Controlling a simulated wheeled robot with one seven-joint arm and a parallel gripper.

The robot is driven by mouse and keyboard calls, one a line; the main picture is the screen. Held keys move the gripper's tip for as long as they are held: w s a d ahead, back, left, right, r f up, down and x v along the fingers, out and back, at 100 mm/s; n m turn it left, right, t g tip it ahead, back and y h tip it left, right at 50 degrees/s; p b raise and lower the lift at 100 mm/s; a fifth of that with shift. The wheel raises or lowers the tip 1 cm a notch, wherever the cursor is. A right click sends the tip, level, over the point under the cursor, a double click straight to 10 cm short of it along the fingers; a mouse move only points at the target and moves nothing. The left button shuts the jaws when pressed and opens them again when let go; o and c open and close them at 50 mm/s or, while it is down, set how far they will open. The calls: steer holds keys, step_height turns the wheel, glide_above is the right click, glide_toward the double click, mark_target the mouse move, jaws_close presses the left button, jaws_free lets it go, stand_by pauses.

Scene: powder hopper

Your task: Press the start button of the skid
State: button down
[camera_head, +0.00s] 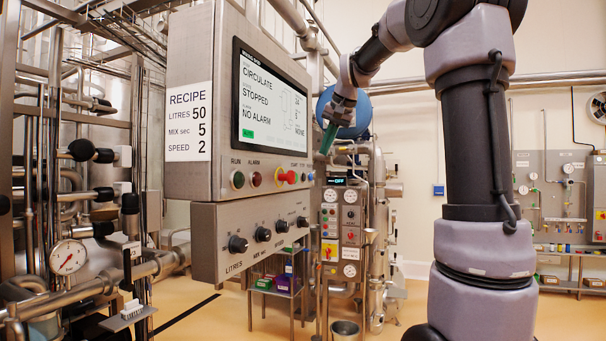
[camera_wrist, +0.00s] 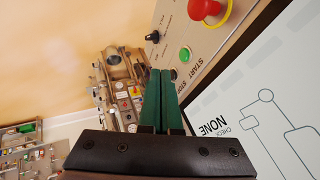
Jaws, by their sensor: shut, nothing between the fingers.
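The skid's control box (camera_head: 184,130) stands left of centre in the head view, its screen (camera_head: 262,98) reading CIRCULATE, STOPPED and NO ALARM. In the wrist view the green start button (camera_wrist: 185,54) sits beside the word START, between the red emergency stop (camera_wrist: 205,9) and a dark button (camera_wrist: 174,74) by the word STOP. My gripper (camera_head: 325,151) is near the right end of the box, with green fingers pointing down. Its fingers (camera_wrist: 161,71) are shut and empty, their tips beside the STOP button in the wrist picture. Contact cannot be told.
Below the button row is a knob panel (camera_head: 250,235) with several black knobs. A second panel (camera_head: 341,225) with gauges and switches stands behind it. Pipes and a pressure gauge (camera_head: 68,257) fill the left. Yellow floor (camera_head: 400,318) lies open at lower right.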

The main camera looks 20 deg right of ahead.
steer(key=shift+w+d+r, duration=0.15)
steer(key=shift+w, duration=0.3)
steer(key=w+a+f, duration=0.4)
steer(key=w+f, duration=0.4)
steer(key=shift+a, duration=0.4)
steer(key=shift+w, duration=0.1)
